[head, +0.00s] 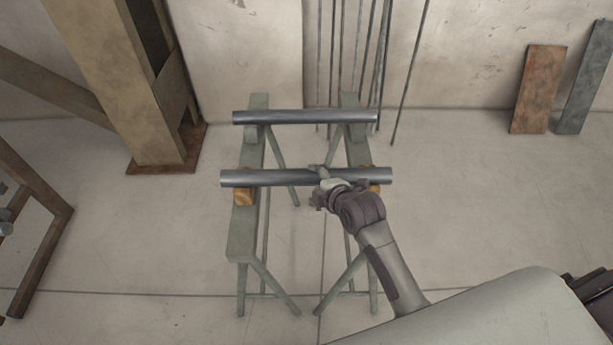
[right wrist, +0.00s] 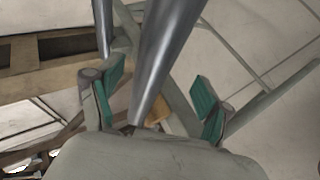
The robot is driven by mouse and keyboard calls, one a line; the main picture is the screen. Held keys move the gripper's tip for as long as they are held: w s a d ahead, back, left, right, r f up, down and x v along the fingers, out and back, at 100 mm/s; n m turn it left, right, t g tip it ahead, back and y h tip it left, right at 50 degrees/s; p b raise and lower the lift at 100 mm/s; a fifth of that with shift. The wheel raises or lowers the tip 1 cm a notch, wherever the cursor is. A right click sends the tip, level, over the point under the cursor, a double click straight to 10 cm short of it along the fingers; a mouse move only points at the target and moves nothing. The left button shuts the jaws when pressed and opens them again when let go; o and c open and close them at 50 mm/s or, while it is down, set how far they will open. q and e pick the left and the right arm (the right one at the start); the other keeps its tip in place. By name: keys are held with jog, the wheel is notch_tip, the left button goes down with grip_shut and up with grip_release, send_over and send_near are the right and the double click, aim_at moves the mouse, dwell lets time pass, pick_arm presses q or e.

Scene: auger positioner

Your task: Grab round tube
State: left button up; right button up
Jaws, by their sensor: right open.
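Two round grey metal tubes lie side by side across two green sawhorse stands. The near tube (head: 270,178) rests by orange-brown blocks; the far tube (head: 305,117) lies behind it. My right gripper (head: 322,180) is at the near tube, right of its middle. In the right wrist view the near tube (right wrist: 165,55) runs between the open green-padded fingers of the gripper (right wrist: 160,100), with a gap on both sides. The far tube (right wrist: 103,25) shows at the upper left there. My left gripper is not in view.
The green stands (head: 243,235) have splayed legs reaching the floor. Thin rods (head: 380,60) and a rusty plate (head: 537,90) lean against the wall. Floor at the right is clear.

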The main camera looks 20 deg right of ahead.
aim_at(312, 178)
jog(key=shift+w, duration=0.4)
jog(key=x, duration=0.4)
jog(key=shift+w+f, duration=0.1)
jog(key=shift+w, duration=0.15)
grip_shut()
